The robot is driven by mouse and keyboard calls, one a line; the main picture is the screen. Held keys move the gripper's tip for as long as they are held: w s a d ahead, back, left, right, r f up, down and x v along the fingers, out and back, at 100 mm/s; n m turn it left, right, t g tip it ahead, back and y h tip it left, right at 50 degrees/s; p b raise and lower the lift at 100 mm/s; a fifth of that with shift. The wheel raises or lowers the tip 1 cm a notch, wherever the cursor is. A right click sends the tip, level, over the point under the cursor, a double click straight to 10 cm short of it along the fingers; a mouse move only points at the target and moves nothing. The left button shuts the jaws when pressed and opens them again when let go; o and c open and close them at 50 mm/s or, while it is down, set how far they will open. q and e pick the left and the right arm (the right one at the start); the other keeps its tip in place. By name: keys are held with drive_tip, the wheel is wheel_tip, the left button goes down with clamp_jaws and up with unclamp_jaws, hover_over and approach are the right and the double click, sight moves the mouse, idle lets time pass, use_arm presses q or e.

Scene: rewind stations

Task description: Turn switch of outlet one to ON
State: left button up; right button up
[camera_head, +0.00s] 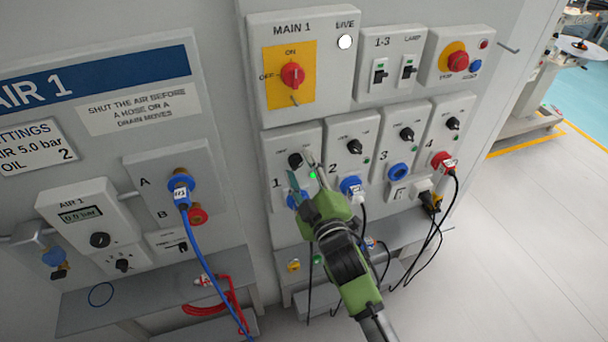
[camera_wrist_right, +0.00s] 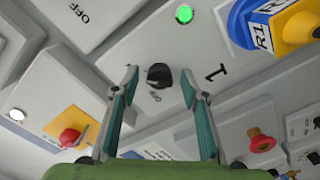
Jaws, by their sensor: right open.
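Outlet one is a grey panel (camera_head: 279,140) marked 1, at the left end of the outlet row. Its switch is a black knob (camera_head: 295,160). In the right wrist view the knob (camera_wrist_right: 158,76) lies between my fingertips, with a visible gap on both sides. A small faint label sits by it; I cannot tell which position the knob points to. A green lamp (camera_wrist_right: 184,14) is lit on the panel. My right gripper (camera_head: 304,167) is open, in front of the panel, and partly covers its lower part. My left gripper is not in view.
The MAIN 1 switch (camera_head: 291,76) is above. A blue socket with an R1 tag (camera_wrist_right: 262,15) is near the fingers. The AIR 1 panel (camera_head: 85,205) is left.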

drive_tip(key=v, duration=1.2)
drive_tip(key=s+d+f+m+g+h+b, duration=0.1)
drive_tip(key=s+d+f+m+g, duration=0.15)
drive_tip(key=f, duration=1.15)
drive_tip(key=s+d+f+m+g+h+b, duration=0.1)
drive_tip(key=s+d+f+g+b, duration=0.2)
drive_tip(key=f, duration=1)
drive_tip(key=s+d+f+m+g+h, duration=0.15)
drive_tip(key=s+f, duration=0.25)
drive_tip(key=f, duration=1)
drive_tip(key=s+d+f+m+g+h+b, duration=0.1)
drive_tip(key=s+d+f+m+g, duration=0.15)
drive_tip(key=s+f, duration=0.6)
drive_tip(key=s+d+f+m+g+b, duration=0.1)
drive_tip(key=s+d+f+g, duration=0.25)
drive_tip(key=s+f, duration=0.45)
drive_tip(key=s+d+f+m+g, duration=0.1)
drive_tip(key=s+d+f, duration=0.1)
drive_tip(key=s, duration=0.3)
drive_tip(key=s+d+f+g+b, duration=0.1)
drive_tip(key=s+d+f, duration=0.1)
drive_tip(key=s, duration=0.3)
drive_tip(key=s+d+f+m+g+h, duration=0.1)
drive_tip(key=s+d+f, duration=0.1)
drive_tip(key=s+f, duration=0.2)
drive_tip(key=shift+s+d+f+m+b, duration=0.25)
drive_tip(key=shift+s+m+b, duration=0.1)
drive_tip(key=shift+s, duration=0.25)
